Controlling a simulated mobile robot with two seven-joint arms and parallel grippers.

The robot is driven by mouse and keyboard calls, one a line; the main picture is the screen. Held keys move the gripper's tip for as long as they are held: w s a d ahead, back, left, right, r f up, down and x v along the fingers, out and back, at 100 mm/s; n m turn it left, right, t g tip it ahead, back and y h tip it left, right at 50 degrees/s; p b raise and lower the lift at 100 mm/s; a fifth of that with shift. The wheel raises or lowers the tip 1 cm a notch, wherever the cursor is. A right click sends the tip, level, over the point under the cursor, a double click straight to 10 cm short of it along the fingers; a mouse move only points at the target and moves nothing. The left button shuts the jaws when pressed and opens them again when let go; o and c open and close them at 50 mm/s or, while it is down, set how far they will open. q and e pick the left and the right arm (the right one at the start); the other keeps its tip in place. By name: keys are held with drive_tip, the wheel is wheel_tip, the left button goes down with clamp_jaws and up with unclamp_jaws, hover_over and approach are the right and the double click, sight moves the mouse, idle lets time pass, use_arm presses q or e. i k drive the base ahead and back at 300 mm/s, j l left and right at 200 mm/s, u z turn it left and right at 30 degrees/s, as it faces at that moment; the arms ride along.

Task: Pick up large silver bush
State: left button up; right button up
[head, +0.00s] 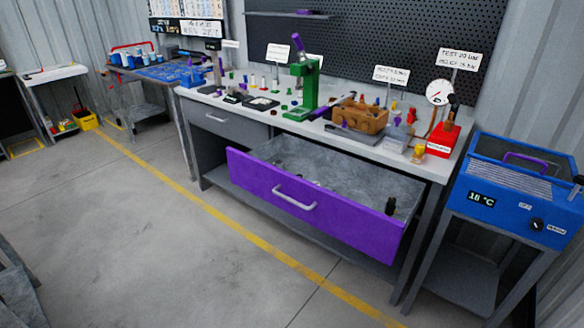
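I cannot make out a large silver bush for certain in the head view. A purple-fronted drawer (240,169) of the workbench is pulled open. Its grey inside shows some small pale pieces near the front, partly hidden by the drawer front and too small to identify. A dark upright cylinder (390,205) stands in the drawer's right end. Many small parts also stand on the bench top, too small to tell apart. Neither of my grippers is in view.
The workbench (385,153) carries a green press (302,90), a brown box (358,117) and a red gauge unit (443,137). A blue heater unit (520,190) stands right of it. The open drawer juts over clear floor (150,240) with a yellow line.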

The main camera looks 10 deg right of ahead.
sight(281, 166)
drive_tip(key=l, duration=0.4)
drive_tip(key=l+u, duration=0.1)
drive_tip(key=u, duration=1.2)
drive_tip(key=i+l, duration=0.1)
drive_tip(key=l, duration=0.2)
drive_tip(key=i+l, duration=0.1)
drive_tip(key=l, duration=0.2)
drive_tip(key=i+l, duration=0.1)
drive_tip(key=l, duration=0.2)
